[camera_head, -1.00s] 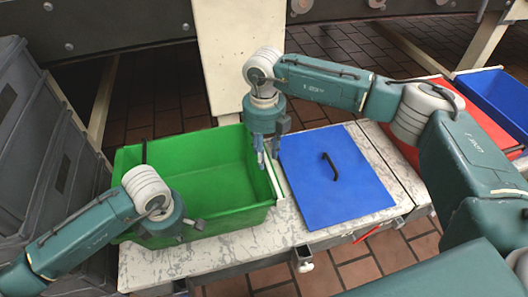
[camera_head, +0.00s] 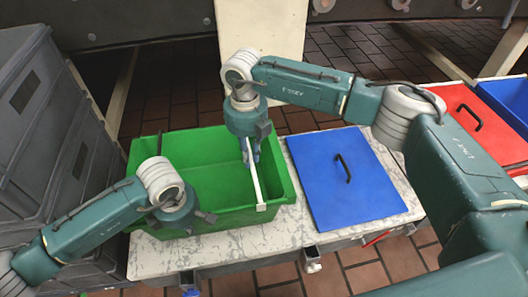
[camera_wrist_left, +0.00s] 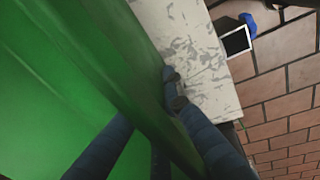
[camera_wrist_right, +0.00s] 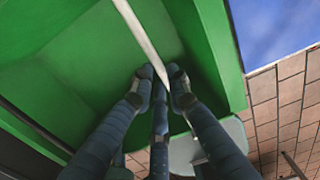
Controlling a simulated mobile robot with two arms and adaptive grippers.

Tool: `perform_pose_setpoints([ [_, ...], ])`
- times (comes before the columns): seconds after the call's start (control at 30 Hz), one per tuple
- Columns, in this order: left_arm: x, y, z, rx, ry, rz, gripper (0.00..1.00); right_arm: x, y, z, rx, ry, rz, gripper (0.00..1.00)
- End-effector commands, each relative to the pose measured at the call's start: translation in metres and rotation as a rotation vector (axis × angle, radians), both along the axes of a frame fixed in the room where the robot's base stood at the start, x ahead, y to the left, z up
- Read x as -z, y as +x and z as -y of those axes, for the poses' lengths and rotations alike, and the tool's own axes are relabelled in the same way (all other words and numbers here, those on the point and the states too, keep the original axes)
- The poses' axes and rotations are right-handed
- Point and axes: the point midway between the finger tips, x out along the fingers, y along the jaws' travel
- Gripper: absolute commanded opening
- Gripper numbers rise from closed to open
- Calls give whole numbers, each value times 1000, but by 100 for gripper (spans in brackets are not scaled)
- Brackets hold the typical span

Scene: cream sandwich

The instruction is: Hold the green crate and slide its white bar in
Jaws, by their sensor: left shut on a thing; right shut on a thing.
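The open green crate (camera_head: 215,150) stands on a marbled white table, and its inside looks empty. My left gripper (camera_wrist_left: 172,95) is shut on the crate's front wall, with the fingers on both sides of it. The white bar (camera_head: 256,180) lies across the crate's opening, inward from its right wall, with its front end at the front rim. My right gripper (camera_head: 250,155) is shut on the white bar, which also shows between the fingers in the right wrist view (camera_wrist_right: 142,35). The far end of the bar is hidden behind my right gripper in the head view.
A blue lid (camera_head: 345,180) with a black handle lies on the table right of the crate. A red lid (camera_head: 470,115) and a blue crate (camera_head: 508,97) are farther right. Grey stacked crates (camera_head: 50,130) stand at the left. Marbled tabletop (camera_head: 235,240) is bare in front.

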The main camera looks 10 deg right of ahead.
Motion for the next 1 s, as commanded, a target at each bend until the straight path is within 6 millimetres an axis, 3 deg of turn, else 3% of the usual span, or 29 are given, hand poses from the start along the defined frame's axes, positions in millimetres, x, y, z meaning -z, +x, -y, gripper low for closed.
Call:
perform_pose_setpoints([
  [0.27,-1,1,2,1,-4,3,0,-1,-1,-6,-2,9,-1,0],
  [0.3,-1,1,2,1,-4,3,0,-1,-1,-6,-2,9,0,19],
  [0.4,-1,1,2,2,-4,3,0,-1,-1,-6,-2,9,0,35],
  [0.77,-1,0,2,3,-5,2,0,-6,0,-4,-1,6,1,35],
  [1.0,-1,0,2,3,-6,2,0,-48,1,-4,-1,6,5,35],
])
